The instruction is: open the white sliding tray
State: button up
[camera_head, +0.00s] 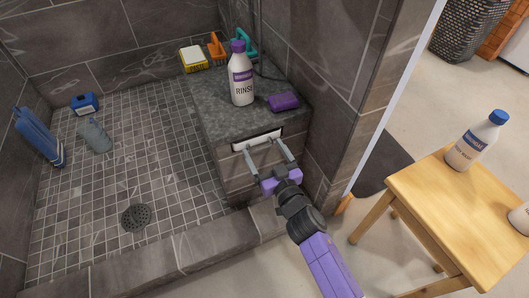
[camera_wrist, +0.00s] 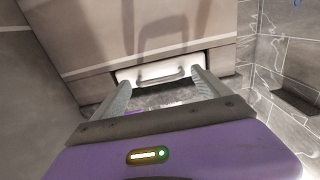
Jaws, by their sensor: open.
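The white sliding tray (camera_head: 259,140) shows as a narrow white front in a slot near the top of the tiled shower bench. In the wrist view the tray (camera_wrist: 141,75) has a raised curved handle (camera_wrist: 160,78) along its front. The front looks nearly level with the bench face. My gripper (camera_head: 264,154) is open, with its two grey fingers pointing at the tray front. In the wrist view my gripper (camera_wrist: 158,88) has one finger near each side of the handle, with nothing between the jaws. I cannot tell whether the fingertips touch the tray.
The bench top (camera_head: 215,112) holds a rinse bottle (camera_head: 242,80), a purple block (camera_head: 284,101), a yellow-white sponge (camera_head: 193,58) and orange and teal brushes. A wooden stool (camera_head: 447,205) with bottles stands at right. A low tiled curb (camera_head: 190,249) edges the shower floor.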

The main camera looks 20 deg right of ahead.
jog(key=shift+w, duration=0.15)
grip_shut()
jog(key=s+p, duration=0.2)
jog(key=s, duration=0.7)
jog(key=shift+s, duration=0.35)
grip_release()
